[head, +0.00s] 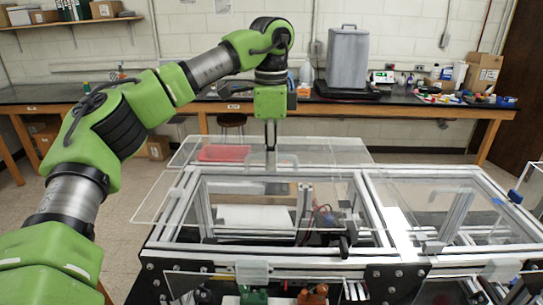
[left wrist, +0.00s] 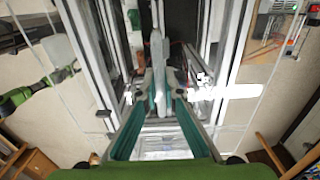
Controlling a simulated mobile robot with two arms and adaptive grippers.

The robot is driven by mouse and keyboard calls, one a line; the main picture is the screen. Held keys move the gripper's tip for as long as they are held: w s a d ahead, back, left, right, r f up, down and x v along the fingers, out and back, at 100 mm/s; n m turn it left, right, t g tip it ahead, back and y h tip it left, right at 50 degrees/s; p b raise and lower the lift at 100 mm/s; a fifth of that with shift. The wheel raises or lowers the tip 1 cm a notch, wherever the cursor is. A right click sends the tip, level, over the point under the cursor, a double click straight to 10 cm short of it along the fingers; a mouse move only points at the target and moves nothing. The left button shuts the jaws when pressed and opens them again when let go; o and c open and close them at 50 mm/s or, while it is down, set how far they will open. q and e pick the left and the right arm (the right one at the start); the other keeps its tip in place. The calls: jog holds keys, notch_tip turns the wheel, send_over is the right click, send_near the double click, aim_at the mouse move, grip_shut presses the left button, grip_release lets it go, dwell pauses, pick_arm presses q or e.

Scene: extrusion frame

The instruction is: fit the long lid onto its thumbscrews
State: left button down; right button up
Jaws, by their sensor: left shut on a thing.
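The long lid (head: 152,205) looks like a clear sheet over the left bay of the extrusion frame, and its left edge sticks out past the frame. My left gripper (head: 270,146) points down over the back of the left bay. In the left wrist view the left gripper (left wrist: 157,92) is shut on a pale upright grip piece (left wrist: 157,52), which I take to be the lid's handle. I cannot tell whether the lid touches the frame. The thumbscrews cannot be made out clearly. My right gripper does not show.
The metal extrusion frame (head: 378,208) has a left and a right bay with parts inside. Another clear sheet (head: 325,157) shows behind the frame. A black-topped bench (head: 420,108) with a grey container (head: 347,58) stands along the back wall. Open floor lies at the left.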

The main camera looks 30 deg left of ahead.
aim_at(271, 172)
pick_arm(q)
jog(key=shift+w+f+b, duration=0.1)
jog(key=shift+f+b, duration=1.2)
jog(key=shift+f, duration=0.75)
jog(key=shift+b, duration=0.3)
dwell(0.3)
jog(key=shift+f+b, duration=1.7)
jog(key=shift+f, duration=0.35)
jog(key=c, duration=2.1)
grip_release()
jog(key=shift+s+d, duration=0.1)
jog(key=shift+s, duration=0.15)
